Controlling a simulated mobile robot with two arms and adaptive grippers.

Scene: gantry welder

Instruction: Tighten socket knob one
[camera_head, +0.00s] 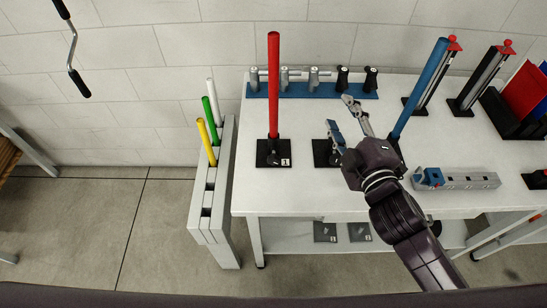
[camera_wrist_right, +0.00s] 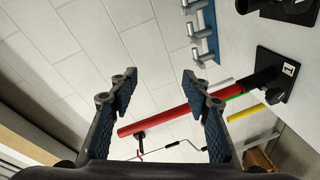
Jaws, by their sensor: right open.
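Socket one (camera_head: 262,159), a black base with a white label "1", stands on the white table and holds an upright red rod (camera_head: 273,90). In the right wrist view the socket (camera_wrist_right: 276,64) is at the right edge, with the red rod (camera_wrist_right: 160,121) running from it to the lower left. My right gripper (camera_head: 346,116) is open and empty, to the right of socket one and above a second black socket (camera_head: 322,154). Its open fingers frame the right wrist view (camera_wrist_right: 161,92). My left gripper is not in view.
A blue rod (camera_head: 422,85) stands tilted beside my right arm. A blue rack (camera_head: 310,91) with several silver and black fittings lies behind. A grey holder (camera_head: 226,170) with white, green and yellow rods stands left of the table. A grey block (camera_head: 470,181) lies at the right.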

